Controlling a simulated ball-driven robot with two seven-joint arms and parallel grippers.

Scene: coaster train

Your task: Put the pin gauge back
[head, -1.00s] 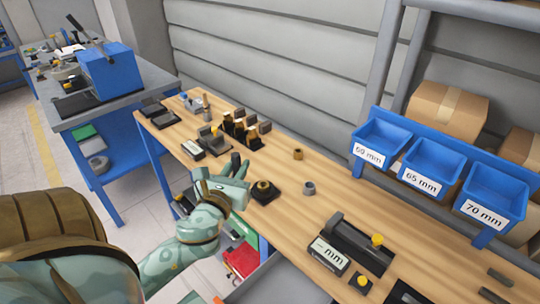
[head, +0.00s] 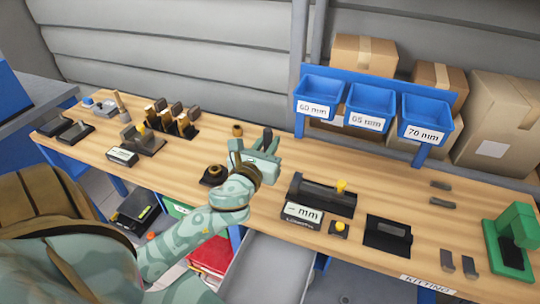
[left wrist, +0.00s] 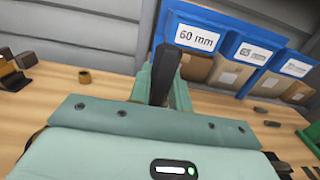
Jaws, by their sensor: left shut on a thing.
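My left gripper (head: 267,140) is over the middle of the bench, right of a dark square base with a round brass-and-black top (head: 213,174). I cannot pick out the pin gauge for certain. My right gripper is in neither view.
A small brass bush (head: 237,130) stands behind the gripper. A black fixture with a yellow knob (head: 322,196) and a display block (head: 301,215) are to the right. Blue bins (head: 370,105) stand at the back, a green press (head: 510,243) at the far right.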

